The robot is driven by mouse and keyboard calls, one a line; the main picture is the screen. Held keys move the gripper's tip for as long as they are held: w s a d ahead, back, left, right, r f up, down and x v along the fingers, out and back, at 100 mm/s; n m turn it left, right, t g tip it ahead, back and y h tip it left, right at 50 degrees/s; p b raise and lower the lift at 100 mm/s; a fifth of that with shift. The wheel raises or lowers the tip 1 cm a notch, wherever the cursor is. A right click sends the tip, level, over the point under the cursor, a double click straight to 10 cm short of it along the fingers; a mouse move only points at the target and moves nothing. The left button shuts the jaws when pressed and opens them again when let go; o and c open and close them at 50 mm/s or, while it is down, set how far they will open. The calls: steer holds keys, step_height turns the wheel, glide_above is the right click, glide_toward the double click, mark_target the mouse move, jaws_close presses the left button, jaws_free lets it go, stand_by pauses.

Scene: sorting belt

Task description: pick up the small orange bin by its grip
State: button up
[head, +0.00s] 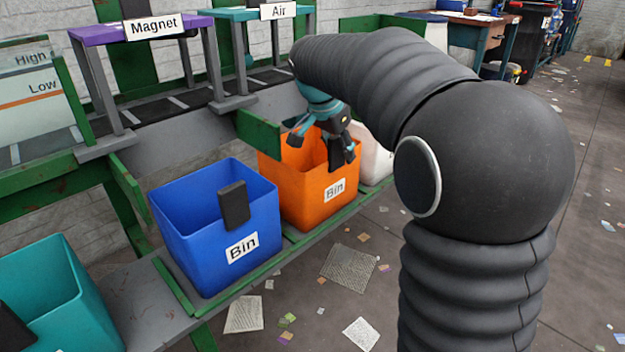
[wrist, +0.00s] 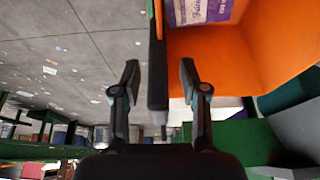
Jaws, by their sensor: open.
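The small orange bin (head: 302,202) stands on the ledge with a white "Bin" label on its front. Its black grip (wrist: 157,75) is an upright tab on the bin's wall. My gripper (head: 324,148) is over the bin's rim in the head view and partly hides the grip. In the wrist view my gripper (wrist: 158,75) is open, with one finger on each side of the grip. The right finger is on the bin's inner side and the left finger is over the outside. Gaps show between the fingers and the grip.
A blue bin (head: 216,262) stands to the left and a teal bin (head: 85,318) farther left. A white bin (head: 372,158) is just beyond the orange one. A purple and white packet (wrist: 200,10) lies in the orange bin. Open floor with scraps lies in front.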

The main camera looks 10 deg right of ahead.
jaws_close()
steer(key=shift+r, duration=0.1)
stand_by(0.3)
